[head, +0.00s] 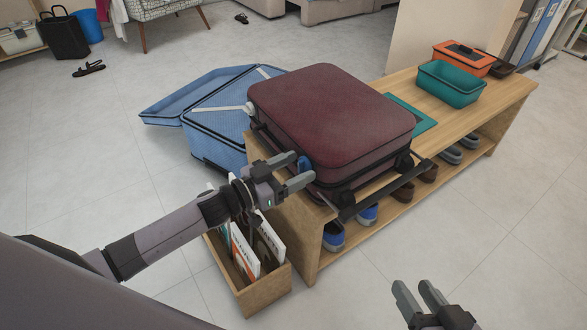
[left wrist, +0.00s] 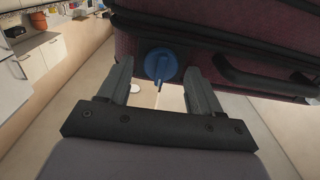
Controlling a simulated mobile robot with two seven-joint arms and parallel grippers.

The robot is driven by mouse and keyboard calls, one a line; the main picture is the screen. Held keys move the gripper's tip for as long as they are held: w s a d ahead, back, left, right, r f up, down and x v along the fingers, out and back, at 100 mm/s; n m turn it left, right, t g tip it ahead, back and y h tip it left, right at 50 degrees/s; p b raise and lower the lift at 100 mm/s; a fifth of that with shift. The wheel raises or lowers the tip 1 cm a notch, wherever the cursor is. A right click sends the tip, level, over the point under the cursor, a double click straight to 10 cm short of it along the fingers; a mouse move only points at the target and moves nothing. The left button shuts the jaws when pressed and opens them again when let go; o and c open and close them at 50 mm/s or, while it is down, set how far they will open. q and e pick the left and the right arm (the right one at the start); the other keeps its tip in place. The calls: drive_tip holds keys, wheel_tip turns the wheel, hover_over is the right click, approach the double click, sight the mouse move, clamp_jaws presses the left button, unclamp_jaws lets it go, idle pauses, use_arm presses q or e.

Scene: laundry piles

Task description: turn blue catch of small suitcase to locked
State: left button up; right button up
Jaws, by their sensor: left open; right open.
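The small maroon suitcase (head: 330,115) lies shut on the wooden bench. Its blue catch (head: 304,163) is on the side facing my left arm, partly hidden by my left gripper (head: 300,172). In the left wrist view the catch (left wrist: 161,65) is a round blue knob with a raised grip, seen between the two open fingers (left wrist: 160,82). No finger clearly touches it. The suitcase (left wrist: 230,45) fills the top right there. My right gripper (head: 420,292) is open and empty over the floor at the bottom right.
The wooden bench (head: 515,90) carries a teal bin (head: 450,84) and an orange box (head: 464,58), with shoes on its lower shelf. An open blue suitcase (head: 215,115) lies behind. A wooden box of magazines (head: 262,292) stands below my left arm. The right floor is clear.

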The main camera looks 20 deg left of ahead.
use_arm(q)
drive_tip(key=shift+c, duration=0.3)
drive_tip(key=c, duration=1)
drive_tip(key=shift+o, duration=0.2)
